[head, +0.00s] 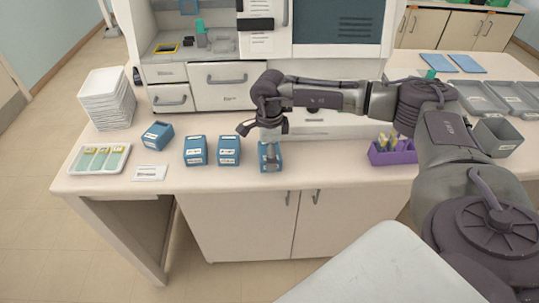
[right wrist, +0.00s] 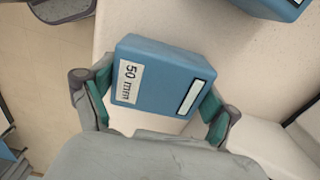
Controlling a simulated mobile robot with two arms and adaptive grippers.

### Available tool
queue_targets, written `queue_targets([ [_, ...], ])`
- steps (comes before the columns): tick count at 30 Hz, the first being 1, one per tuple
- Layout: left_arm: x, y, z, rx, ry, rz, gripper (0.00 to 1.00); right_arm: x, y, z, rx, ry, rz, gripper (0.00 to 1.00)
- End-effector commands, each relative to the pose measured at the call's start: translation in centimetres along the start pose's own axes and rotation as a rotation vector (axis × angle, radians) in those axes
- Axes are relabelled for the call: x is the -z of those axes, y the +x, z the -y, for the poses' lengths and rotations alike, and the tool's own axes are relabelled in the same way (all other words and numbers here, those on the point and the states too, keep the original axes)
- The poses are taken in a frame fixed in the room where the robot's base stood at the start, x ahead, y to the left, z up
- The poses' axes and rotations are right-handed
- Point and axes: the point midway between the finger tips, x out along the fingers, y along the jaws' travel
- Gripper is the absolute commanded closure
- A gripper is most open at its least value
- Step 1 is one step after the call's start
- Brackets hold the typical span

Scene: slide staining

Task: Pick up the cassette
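A blue box-like block (head: 277,158) labelled "50 mm" is the likely cassette; which object the task means is not certain. It stands near the counter's front edge. My right gripper (head: 269,157) is over it, pointing down. In the right wrist view the block (right wrist: 160,82) lies between the two spread fingers (right wrist: 155,103), slightly turned relative to them. The fingers are very close to its sides; firm contact cannot be made out. My left gripper is not in view.
More blue blocks (head: 196,151) (head: 228,151) (head: 157,135) stand to the left. A pale tray (head: 73,167) holds small yellow-topped pieces. A purple rack (head: 393,157) stands to the right. White trays (head: 107,98) are stacked at left. Counter space between the gripper and rack is clear.

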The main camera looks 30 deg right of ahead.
Motion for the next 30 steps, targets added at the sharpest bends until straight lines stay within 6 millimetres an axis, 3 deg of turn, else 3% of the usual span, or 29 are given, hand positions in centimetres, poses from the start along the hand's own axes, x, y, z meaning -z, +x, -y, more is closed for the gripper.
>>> queue_targets([
  [1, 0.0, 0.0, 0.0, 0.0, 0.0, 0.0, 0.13, 0.0, 0.0, 0.0, 0.0, 0.0, 0.0, 0.32],
  [6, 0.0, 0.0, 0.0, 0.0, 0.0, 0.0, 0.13, 0.0, -0.1, 0.0, 0.0, 0.0, 0.001, 0.56],
  [17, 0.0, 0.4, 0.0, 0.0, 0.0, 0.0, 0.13, 0.0, -0.7, 0.1, 0.002, 0.001, 0.002, 0.56],
  [24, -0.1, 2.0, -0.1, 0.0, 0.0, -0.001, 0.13, -0.1, -4.0, 0.1, 0.005, 0.001, 0.005, 0.56],
  [30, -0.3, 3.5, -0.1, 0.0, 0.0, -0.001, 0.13, 3.9, -6.5, -2.9, 0.005, 0.002, 0.001, 0.56],
])
